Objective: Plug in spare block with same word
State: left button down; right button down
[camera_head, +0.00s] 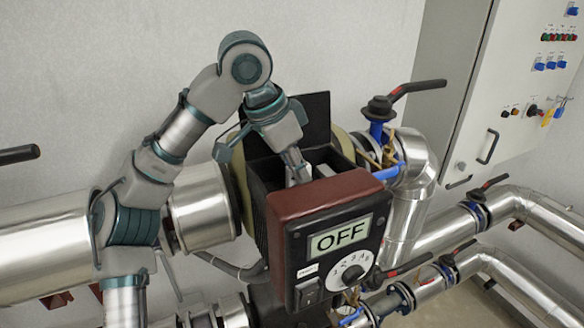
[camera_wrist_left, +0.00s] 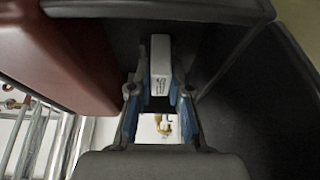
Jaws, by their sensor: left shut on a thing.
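My left gripper (camera_head: 299,178) reaches down into an open black box (camera_head: 262,172) with a raised black lid (camera_head: 305,118). In the left wrist view its blue-padded fingers (camera_wrist_left: 160,92) are shut on a white block (camera_wrist_left: 160,62). The block has small dark print on its side, too small to read. The box's front is a dark red and black control unit (camera_head: 322,200) with a display (camera_head: 341,237) reading OFF. A pale piece (camera_head: 322,168) shows beside the fingers inside the box; I cannot tell what it is. My right gripper is not in view.
The unit's front has a numbered dial (camera_head: 350,272) and a rocker switch (camera_head: 307,292). Silver pipes (camera_head: 40,245) and valves with black handles (camera_head: 418,86) surround the box. A grey cabinet (camera_head: 440,100) stands at the right. Box walls stand close around the gripper.

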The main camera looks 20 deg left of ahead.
pick_arm(q)
jog(key=c, duration=1)
grip_release()
jog(key=shift+w+d, duration=0.6)
jog(key=shift+d, duration=0.3)
jog(key=shift+s, duration=0.2)
jog(key=v, duration=0.3)
jog(key=a+v, duration=0.1)
jog(key=v, duration=0.2)
jog(key=shift+a+r, duration=0.2)
jog(key=shift+a, duration=0.15)
jog(key=shift+d+v, duration=0.15)
jog(key=shift+v, duration=1.15)
jog(key=shift+d+v, duration=0.15)
jog(key=shift+v, duration=1.1)
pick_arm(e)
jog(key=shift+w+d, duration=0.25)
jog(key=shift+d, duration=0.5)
